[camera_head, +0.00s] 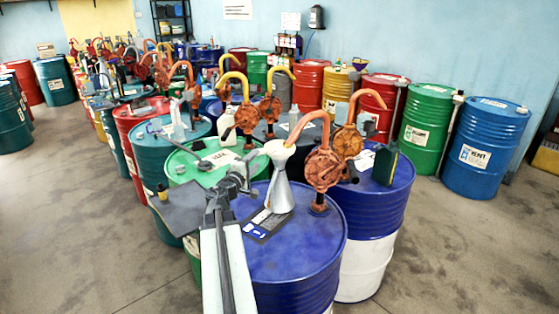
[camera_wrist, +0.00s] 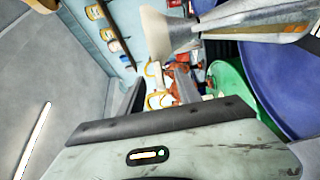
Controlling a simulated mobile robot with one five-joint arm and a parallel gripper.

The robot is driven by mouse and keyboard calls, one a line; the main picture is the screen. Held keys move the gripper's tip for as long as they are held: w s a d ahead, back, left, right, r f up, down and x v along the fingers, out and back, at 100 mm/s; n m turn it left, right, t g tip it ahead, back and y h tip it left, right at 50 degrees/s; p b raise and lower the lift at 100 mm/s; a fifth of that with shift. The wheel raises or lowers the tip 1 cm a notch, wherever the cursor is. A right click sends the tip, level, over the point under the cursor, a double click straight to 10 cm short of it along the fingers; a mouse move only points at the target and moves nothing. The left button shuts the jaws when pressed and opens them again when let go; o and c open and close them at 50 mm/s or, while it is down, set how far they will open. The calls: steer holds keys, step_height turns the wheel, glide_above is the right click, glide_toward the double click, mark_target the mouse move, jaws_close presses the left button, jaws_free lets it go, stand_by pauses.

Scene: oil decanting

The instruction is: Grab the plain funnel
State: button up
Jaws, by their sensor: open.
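A funnel-shaped thing with a cream flared top (camera_head: 275,147) and a silver conical body (camera_head: 280,193) stands upright on the near blue drum (camera_head: 295,255). I cannot tell whether it is one piece. My gripper (camera_head: 247,168) is open and empty, just left of it and apart from it. In the wrist view, the cream flare (camera_wrist: 160,33) and silver body (camera_wrist: 255,28) lie across the top, beyond and outside the open jaws (camera_wrist: 158,88). Nothing shows between the fingers.
A rusty orange hand pump (camera_head: 323,170) rises close to the right of the silver cone. A flat printed item (camera_head: 265,223) lies at its foot. A dark tray (camera_head: 190,205) and a green drum (camera_head: 200,160) are left. Open floor lies to either side.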

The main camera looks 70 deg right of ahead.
mark_target(263, 151)
steer(key=d, duration=0.8)
steer(key=shift+s+r, duration=0.1)
steer(key=shift+s, duration=0.3)
steer(key=shift+a, duration=0.1)
jaws_close()
